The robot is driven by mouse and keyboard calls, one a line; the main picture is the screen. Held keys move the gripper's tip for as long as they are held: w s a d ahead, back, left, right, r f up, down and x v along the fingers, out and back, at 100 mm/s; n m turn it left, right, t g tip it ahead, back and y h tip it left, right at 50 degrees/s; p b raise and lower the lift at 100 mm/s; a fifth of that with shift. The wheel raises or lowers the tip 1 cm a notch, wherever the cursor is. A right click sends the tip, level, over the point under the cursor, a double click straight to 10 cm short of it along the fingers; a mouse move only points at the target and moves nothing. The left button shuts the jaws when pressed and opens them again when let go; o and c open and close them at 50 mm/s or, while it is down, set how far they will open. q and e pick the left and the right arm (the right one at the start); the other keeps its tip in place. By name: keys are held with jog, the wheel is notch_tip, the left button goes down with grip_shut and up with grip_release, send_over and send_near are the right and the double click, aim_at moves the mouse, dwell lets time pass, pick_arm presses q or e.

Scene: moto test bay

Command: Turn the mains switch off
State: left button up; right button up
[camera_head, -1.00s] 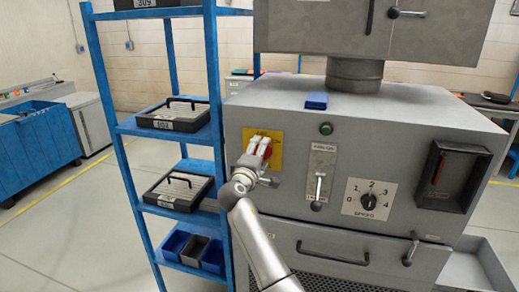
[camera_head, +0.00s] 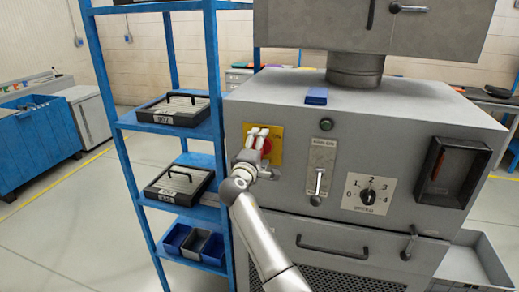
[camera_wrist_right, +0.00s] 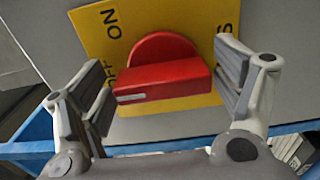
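The mains switch is a red rotary handle (camera_wrist_right: 165,80) on a yellow plate (camera_wrist_right: 200,22) with ON and OFF lettering. In the head view the yellow plate (camera_head: 277,141) is at the cabinet's upper left, and the red handle is mostly hidden behind my right gripper (camera_head: 258,142). In the right wrist view the handle's white-marked end points left, near the OFF lettering, which a finger partly covers. My right gripper (camera_wrist_right: 165,88) is open, one finger on either side of the handle, very close to its ends. Contact cannot be told. My left gripper is not in view.
The grey cabinet (camera_head: 400,115) also carries a lever panel (camera_head: 320,165), a numbered dial (camera_head: 368,197) and a dark recessed box (camera_head: 449,175). A blue shelf rack (camera_head: 217,70) with black-framed trays stands close on the left. Open floor (camera_head: 90,215) lies farther left.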

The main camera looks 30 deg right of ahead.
jog(key=shift+s+a+f, duration=0.1)
jog(key=shift+s+a, duration=0.2)
jog(key=shift+a, duration=0.05)
jog(key=v, duration=1.1)
